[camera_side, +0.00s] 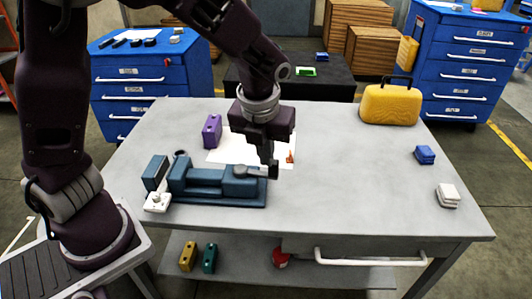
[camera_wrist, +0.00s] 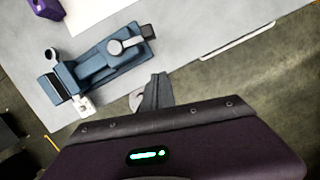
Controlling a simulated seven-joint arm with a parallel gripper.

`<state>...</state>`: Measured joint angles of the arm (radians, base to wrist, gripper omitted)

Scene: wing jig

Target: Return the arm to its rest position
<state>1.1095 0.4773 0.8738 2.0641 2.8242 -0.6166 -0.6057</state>
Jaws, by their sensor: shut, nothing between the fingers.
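My gripper (camera_side: 268,162) hangs from my dark arm over the middle of the grey table, pointing down. It looks shut and empty. In the wrist view the shut fingers (camera_wrist: 158,84) show below and right of the blue jig. The blue jig (camera_side: 205,185) sits at the table's front left, and it also shows in the wrist view (camera_wrist: 95,68). In the side view the gripper overlaps the jig's right end; I cannot tell whether they touch, but in the wrist view the fingers look apart from it. A white block (camera_side: 157,201) is at the jig's left front.
A purple block (camera_side: 212,131) stands by a white sheet (camera_side: 228,150) behind the jig. A yellow case (camera_side: 390,104), a blue block (camera_side: 425,155) and a white block stack (camera_side: 448,195) are on the right. The table's (camera_side: 350,180) right middle is clear.

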